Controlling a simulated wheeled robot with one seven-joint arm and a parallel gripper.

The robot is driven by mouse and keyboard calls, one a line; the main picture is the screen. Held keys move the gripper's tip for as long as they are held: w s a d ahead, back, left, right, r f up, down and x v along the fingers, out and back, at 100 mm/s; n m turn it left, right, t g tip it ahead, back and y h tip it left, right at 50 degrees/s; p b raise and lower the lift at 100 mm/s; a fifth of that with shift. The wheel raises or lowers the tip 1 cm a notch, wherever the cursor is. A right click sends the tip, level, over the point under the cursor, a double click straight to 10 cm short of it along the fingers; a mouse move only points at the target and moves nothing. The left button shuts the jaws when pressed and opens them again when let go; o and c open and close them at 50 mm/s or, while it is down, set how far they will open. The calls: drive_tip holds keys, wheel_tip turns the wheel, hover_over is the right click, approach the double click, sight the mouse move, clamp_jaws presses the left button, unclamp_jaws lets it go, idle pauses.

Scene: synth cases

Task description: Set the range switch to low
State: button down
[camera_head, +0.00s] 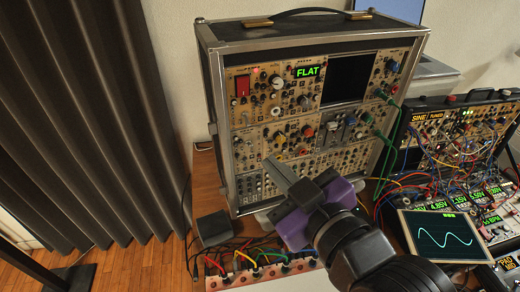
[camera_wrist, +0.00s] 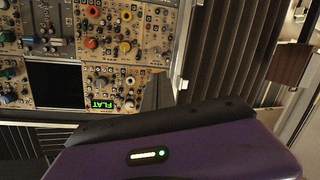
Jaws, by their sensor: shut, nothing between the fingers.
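The synth case (camera_head: 214,100) stands on the table with its panel of modules facing me. A green FLAT display (camera_head: 307,72) is lit on its upper row. It also shows, turned upside down, in the wrist view (camera_wrist: 98,104). The panel carries many small knobs, switches and sockets; I cannot tell which is the range switch or read its label. My gripper (camera_head: 274,166) is shut and empty, its grey fingers in front of the lower left modules. In the wrist view the fingers (camera_wrist: 157,92) are beside the panel's edge. I cannot tell whether they touch it.
A red rocker switch (camera_head: 242,86) sits at the panel's upper left, and a dark screen (camera_head: 346,89) at its upper right. A second case with patch cables (camera_head: 455,155) and an oscilloscope (camera_head: 445,236) stand at right. A cabled strip (camera_head: 262,274) lies in front.

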sight(250, 145)
drive_tip(key=p+x, duration=0.2)
drive_tip(key=x, duration=0.7)
drive_tip(key=shift+w+a+f, duration=0.1)
drive_tip(key=shift+w+a, duration=0.05)
drive_tip(key=shift+w, duration=0.1)
